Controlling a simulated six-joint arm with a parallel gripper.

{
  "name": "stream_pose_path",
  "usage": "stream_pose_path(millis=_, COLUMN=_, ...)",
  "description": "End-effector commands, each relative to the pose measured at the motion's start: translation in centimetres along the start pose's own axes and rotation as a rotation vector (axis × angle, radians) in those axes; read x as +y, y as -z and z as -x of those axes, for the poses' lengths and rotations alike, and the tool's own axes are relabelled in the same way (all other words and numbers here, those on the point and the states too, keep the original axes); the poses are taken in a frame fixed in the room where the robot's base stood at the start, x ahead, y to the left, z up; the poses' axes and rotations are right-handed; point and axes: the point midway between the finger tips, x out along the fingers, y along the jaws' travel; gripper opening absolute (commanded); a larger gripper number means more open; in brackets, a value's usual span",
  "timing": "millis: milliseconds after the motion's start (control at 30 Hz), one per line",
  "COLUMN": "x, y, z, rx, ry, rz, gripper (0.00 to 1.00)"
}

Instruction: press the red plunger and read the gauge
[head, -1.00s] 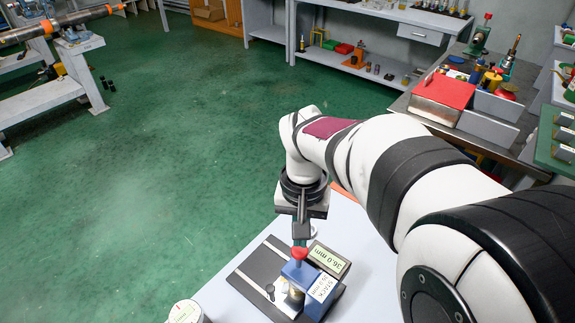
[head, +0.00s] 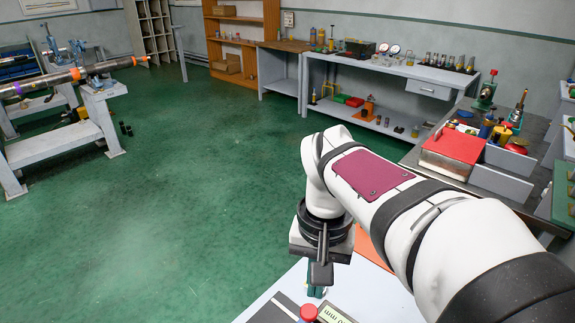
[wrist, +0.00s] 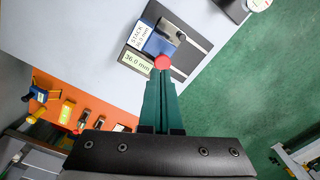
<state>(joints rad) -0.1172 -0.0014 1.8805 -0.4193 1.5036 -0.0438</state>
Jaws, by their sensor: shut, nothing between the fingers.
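The gauge's blue body (wrist: 160,42) stands on a dark base (wrist: 185,55) with two pale rails. Its red plunger (wrist: 163,62) is on top, and it also shows at the bottom edge of the head view (head: 308,312). The gauge display (wrist: 138,63) reads 36.0 mm, beside a white STACK label (wrist: 139,34) whose smaller print is blurred. My gripper (wrist: 161,75) is shut and empty, with its green fingertips close to the plunger; I cannot tell whether they touch. In the head view my gripper (head: 317,292) is just above the plunger, and most of the gauge is cut off.
The gauge stands on a light grey table (wrist: 80,30). An orange mat (wrist: 75,108) with several small parts lies to the left in the wrist view. A round white-topped item (wrist: 259,4) is near the table edge. A red-lidded box (head: 452,148) is on the right bench.

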Motion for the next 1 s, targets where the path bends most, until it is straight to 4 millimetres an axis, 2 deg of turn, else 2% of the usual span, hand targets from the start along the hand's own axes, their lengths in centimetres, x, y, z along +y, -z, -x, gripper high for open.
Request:
stream_pose_path(millis=100, x=3.0, y=-7.3, z=-1.4, rx=-0.027, ry=0.054, rz=-0.084, gripper=0.0)
stream_pose_path(millis=200, x=4.7, y=-12.8, z=-3.9, rx=-0.049, ry=0.098, rz=-0.152, gripper=0.0)
stream_pose_path(millis=300, x=5.3, y=-15.8, z=-5.7, rx=-0.063, ry=0.123, rz=-0.194, gripper=0.0)
stream_pose_path(millis=400, x=5.4, y=-16.6, z=-6.2, rx=-0.067, ry=0.127, rz=-0.203, gripper=0.0)
stream_pose_path(millis=1000, x=5.4, y=-16.5, z=-6.1, rx=-0.068, ry=0.126, rz=-0.201, gripper=0.0)
